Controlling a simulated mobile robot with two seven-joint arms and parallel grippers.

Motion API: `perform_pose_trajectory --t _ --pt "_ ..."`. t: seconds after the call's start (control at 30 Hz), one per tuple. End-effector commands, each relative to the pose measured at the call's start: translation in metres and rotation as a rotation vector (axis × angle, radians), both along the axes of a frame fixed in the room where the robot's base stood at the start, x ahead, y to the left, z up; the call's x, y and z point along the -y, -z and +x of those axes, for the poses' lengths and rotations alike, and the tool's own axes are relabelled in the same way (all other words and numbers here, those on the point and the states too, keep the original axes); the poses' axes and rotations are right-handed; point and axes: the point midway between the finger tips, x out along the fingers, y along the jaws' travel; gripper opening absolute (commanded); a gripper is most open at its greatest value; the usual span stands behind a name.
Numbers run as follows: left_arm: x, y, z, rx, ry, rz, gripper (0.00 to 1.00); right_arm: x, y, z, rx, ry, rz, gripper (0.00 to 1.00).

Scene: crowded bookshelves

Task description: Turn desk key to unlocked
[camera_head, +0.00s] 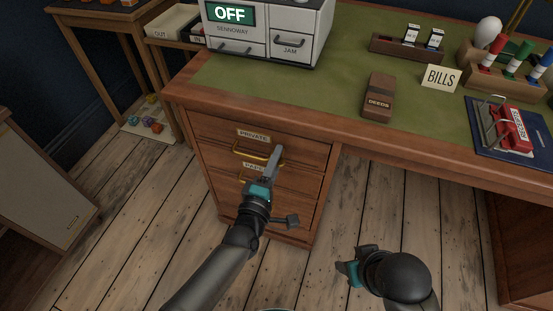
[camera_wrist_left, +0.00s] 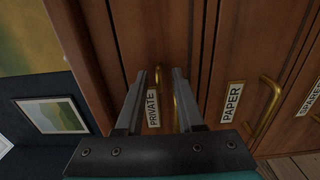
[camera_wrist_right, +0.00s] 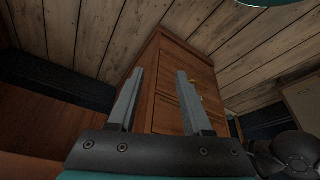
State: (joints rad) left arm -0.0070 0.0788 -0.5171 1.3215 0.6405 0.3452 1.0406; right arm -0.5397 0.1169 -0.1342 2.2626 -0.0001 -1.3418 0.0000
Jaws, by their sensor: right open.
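The desk's top drawer, labelled PRIVATE (camera_head: 253,134), is shut and has a brass handle (camera_head: 252,153). My left gripper (camera_head: 279,150) is in front of this drawer's right part. In the left wrist view its fingers (camera_wrist_left: 158,76) are apart, pointing at the drawer front beside the PRIVATE label (camera_wrist_left: 152,108). A small brass-coloured piece (camera_wrist_left: 158,74) shows between the fingertips; I cannot tell whether it is the key. The key is not clear in the head view, where the gripper covers part of the drawer. My right gripper (camera_head: 341,268) is open and empty, low over the floor; its fingers also show in the right wrist view (camera_wrist_right: 160,78).
The PAPER drawer (camera_head: 255,168) is below. On the desktop are a white machine reading OFF (camera_head: 265,45), a brown DEEDS block (camera_head: 378,97), a BILLS card (camera_head: 441,78) and a stamp rack (camera_head: 505,68).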

Motion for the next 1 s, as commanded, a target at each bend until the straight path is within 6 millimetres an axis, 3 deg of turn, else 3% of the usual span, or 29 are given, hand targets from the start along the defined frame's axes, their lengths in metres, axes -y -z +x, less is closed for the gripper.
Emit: perform_pose_trajectory --t 0.23,0.37,0.8,1.0 --pt "-0.003 0.000 -0.008 -0.001 -0.001 0.001 0.37 -0.001 -0.002 0.002 0.004 -0.001 0.001 0.50" --pt "-0.008 -0.001 -0.024 -0.003 0.000 0.002 0.37 -0.002 0.017 -0.001 -0.029 -0.003 0.000 0.50" --pt "-0.035 -0.001 -0.108 -0.004 0.001 0.002 0.37 0.001 0.067 -0.018 -0.105 -0.003 -0.012 0.50" --pt "-0.044 -0.001 -0.136 -0.002 0.001 0.002 0.37 0.003 0.081 -0.025 -0.123 -0.004 -0.015 0.50"
